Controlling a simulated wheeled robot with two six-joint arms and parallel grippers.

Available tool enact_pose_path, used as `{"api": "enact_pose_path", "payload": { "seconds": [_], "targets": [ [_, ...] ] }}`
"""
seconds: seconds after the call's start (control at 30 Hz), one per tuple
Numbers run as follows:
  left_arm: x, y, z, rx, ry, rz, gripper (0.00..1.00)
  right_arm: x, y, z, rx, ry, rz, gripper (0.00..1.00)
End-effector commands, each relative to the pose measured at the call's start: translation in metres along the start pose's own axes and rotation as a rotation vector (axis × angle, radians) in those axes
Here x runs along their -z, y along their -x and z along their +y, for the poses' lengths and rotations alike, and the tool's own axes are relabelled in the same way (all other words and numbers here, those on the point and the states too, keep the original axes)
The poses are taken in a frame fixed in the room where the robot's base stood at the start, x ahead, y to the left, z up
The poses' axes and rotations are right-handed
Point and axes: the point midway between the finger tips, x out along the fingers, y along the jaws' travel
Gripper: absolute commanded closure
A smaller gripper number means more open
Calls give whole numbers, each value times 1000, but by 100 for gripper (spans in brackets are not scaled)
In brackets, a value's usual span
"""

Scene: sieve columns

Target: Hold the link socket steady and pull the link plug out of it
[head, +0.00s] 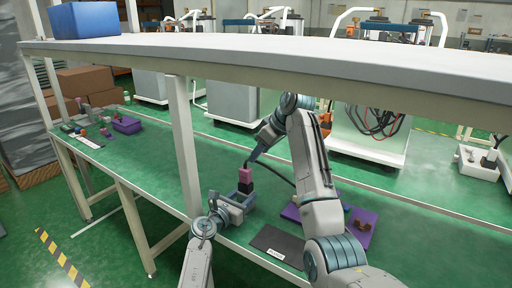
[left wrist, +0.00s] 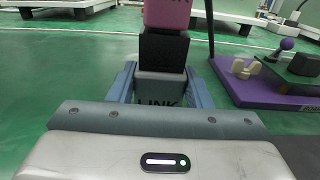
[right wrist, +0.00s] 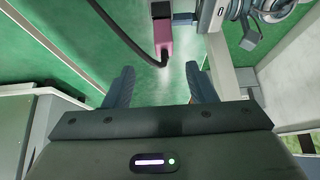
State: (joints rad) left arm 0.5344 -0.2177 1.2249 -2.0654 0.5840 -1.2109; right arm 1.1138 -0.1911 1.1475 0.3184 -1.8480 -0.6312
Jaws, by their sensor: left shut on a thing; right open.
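The link socket (left wrist: 158,88) is a grey block marked LINK, held between the fingers of my left gripper (head: 236,202) above the green bench. My right gripper (head: 251,160) is open and just above the plug. In the right wrist view the plug (right wrist: 162,36) lies beyond my open fingertips (right wrist: 162,84), not between them. How deep the plug sits in the socket is hidden.
A purple tray (head: 345,222) with small brown and dark parts lies right of the socket. A dark labelled mat (head: 277,246) lies in front. A raised white shelf (head: 270,47) spans above the bench.

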Motion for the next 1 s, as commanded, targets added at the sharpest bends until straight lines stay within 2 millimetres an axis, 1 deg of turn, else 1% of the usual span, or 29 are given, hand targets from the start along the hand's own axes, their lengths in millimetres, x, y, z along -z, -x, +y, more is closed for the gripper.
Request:
{"api": "enact_pose_path", "payload": {
  "seconds": [0.03,0.2,0.37,0.47,0.8,0.9,1.0],
  "targets": [
    [1,0,0,0,0,1,79,7,2,-2,1,4,-45,49],
    [1,0,0,0,0,1,79,15,6,-6,-4,5,-149,49],
    [1,0,0,0,0,1,79,13,-4,-7,-4,4,-172,49],
    [1,0,0,0,0,1,79,10,-19,-7,-3,3,-171,49],
    [0,0,0,0,0,1,79,0,-82,-7,-3,4,-169,49],
    [0,0,0,0,0,1,79,-2,-95,-6,-3,4,-169,49],
    [0,0,0,0,0,1,79,-4,-104,-6,-5,4,-167,49]
  ]
}}
